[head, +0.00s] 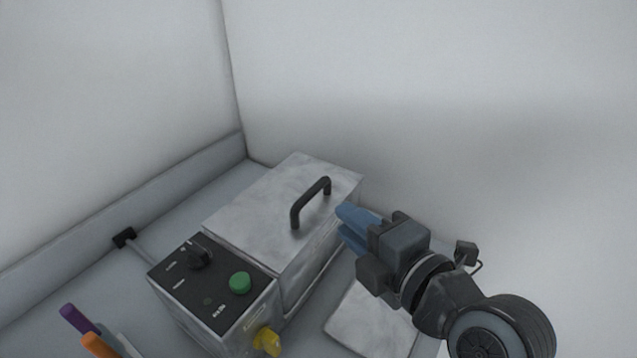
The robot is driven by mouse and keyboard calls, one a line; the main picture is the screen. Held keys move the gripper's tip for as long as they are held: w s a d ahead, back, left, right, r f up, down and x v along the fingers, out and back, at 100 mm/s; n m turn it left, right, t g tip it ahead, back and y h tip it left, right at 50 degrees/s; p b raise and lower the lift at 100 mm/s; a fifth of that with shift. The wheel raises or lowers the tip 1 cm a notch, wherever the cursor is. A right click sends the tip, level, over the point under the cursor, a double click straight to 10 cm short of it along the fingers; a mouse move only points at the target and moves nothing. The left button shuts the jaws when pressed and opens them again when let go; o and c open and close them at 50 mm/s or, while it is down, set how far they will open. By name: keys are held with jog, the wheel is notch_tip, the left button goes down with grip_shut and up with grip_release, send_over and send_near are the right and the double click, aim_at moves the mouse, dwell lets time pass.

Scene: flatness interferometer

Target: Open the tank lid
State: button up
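The tank is a grey metal box in the corner, and its flat mottled lid (262,205) lies shut on top. A black arched handle (311,201) stands up near the lid's right edge. My gripper (341,219) has blue fingers and is to the right of the handle, pointing left toward it. The two fingertips look a little apart with nothing between them. The gripper appears clear of the handle, though its exact distance is hard to tell. The gripper hides part of the tank's right side.
A control box (215,286) with a black knob (199,257), green button (240,283) and yellow part (267,341) adjoins the tank's front. A pale flat slab (365,322) lies below my gripper. Purple (77,318) and orange (99,345) handles are at lower left. Walls rise behind.

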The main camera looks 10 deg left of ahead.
aim_at(315, 195)
jog(key=shift+n, duration=0.5)
jog(key=x, duration=0.3)
jog(key=r+p+x, duration=0.1)
jog(key=x, duration=0.2)
jog(key=a+x, duration=0.1)
jog(key=x, duration=0.2)
jog(key=shift+s+r+p, duration=0.3)
jog(key=shift+r+p, duration=0.1)
grip_shut()
